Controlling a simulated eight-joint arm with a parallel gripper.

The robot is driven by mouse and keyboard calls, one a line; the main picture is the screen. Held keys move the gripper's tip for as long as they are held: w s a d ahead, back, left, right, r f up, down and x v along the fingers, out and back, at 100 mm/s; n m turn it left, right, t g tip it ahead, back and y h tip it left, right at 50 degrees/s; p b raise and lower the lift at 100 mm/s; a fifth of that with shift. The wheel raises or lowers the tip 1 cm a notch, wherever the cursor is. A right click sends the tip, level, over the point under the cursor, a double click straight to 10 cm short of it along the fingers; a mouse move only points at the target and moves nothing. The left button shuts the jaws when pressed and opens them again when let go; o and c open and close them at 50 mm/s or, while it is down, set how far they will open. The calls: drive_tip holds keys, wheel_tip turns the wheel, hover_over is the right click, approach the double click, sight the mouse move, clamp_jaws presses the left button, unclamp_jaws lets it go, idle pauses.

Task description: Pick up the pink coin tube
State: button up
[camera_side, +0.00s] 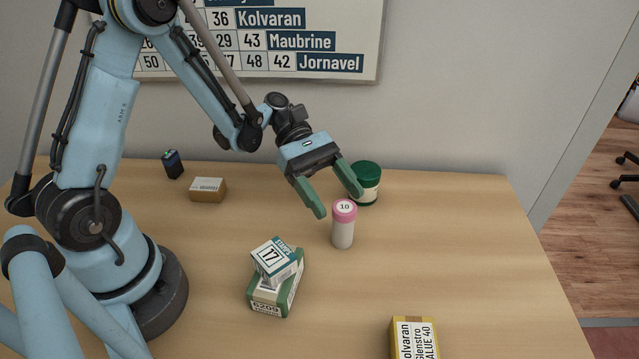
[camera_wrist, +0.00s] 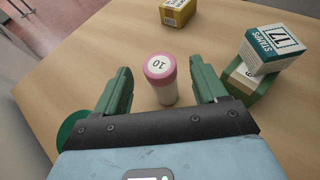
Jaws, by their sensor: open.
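The pink coin tube (camera_side: 343,226) stands upright on the wooden counter in the side view, with a pale body and a pink cap marked 10. My gripper (camera_side: 340,203) is open and empty, its two green fingers pointing down toward the tube from above and behind it. In the wrist view the tube (camera_wrist: 160,80) shows between and slightly beyond the fingers of my gripper (camera_wrist: 160,80), touching neither as far as I can see.
A green-lidded jar (camera_side: 367,184) stands just behind the tube, close to one finger. A teal stamps box (camera_side: 277,262) sits tilted on a green-and-white box (camera_side: 276,297) to the left. A yellow box (camera_side: 414,338) lies at the front. A small brown box (camera_side: 208,190) and dark battery-like item (camera_side: 173,165) stand behind left.

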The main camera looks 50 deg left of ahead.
sight(343, 205)
drive_tip(key=shift+x, duration=1.65)
drive_tip(key=shift+f, duration=0.1)
drive_tip(key=c, duration=1.2)
drive_tip(key=shift+c, duration=0.2)
